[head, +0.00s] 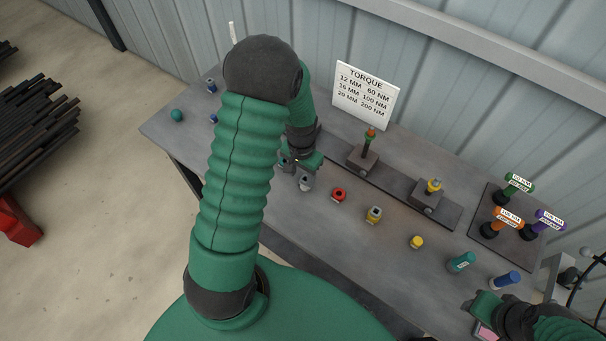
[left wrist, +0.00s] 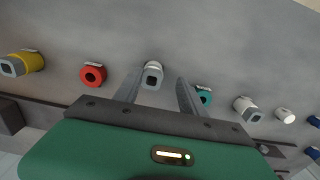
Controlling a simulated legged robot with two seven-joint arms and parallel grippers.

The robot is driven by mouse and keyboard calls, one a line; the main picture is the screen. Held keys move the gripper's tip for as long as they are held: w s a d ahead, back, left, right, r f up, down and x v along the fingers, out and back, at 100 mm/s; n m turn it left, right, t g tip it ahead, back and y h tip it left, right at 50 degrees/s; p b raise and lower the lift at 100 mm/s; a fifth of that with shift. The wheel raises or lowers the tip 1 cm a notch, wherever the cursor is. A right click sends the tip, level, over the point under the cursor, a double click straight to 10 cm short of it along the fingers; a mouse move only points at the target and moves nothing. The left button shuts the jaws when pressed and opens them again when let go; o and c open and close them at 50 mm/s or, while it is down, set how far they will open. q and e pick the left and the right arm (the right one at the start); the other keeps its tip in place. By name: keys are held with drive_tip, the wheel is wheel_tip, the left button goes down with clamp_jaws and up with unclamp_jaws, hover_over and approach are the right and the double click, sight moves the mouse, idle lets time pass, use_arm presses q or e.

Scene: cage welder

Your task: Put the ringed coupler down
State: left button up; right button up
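A white and grey coupler (head: 305,183) stands on the grey table below my left gripper (head: 297,166). In the left wrist view this coupler (left wrist: 152,76) sits between the two parted fingers of my left gripper (left wrist: 160,78), nearer the left finger; a gap shows on the right side. I cannot tell whether a finger touches it. A yellow coupler with a grey end (head: 374,215) stands on the table to the right; it also shows in the left wrist view (left wrist: 24,64). Which one is called ringed is not clear. My right gripper (head: 472,306) is at the lower right, its fingers unclear.
A red ring-shaped part (head: 338,195), a yellow part (head: 416,242), a teal part (head: 461,262) and a blue part (head: 507,280) stand along the front. Two fixture blocks (head: 362,160) on a dark rail, a torque sign (head: 364,95) and a tool stand (head: 483,233) are behind.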

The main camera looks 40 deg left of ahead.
use_arm(q)
drive_tip(key=shift+d, duration=0.4)
drive_tip(key=shift+s+a+f, duration=0.1)
drive_tip(key=shift+a, duration=0.1)
idle(0.3)
wheel_tip(320, 180, up, 12)
drive_tip(key=s+d+m+t, duration=0.1)
drive_tip(key=s+d, duration=0.4)
drive_tip(key=d, duration=0.9)
drive_tip(key=shift+s+d+r+t+p, duration=0.15)
drive_tip(key=shift+s+r+t+p, duration=0.2)
drive_tip(key=shift+t, duration=0.45)
drive_tip(key=shift+d+r, duration=0.1)
drive_tip(key=shift+d, duration=0.2)
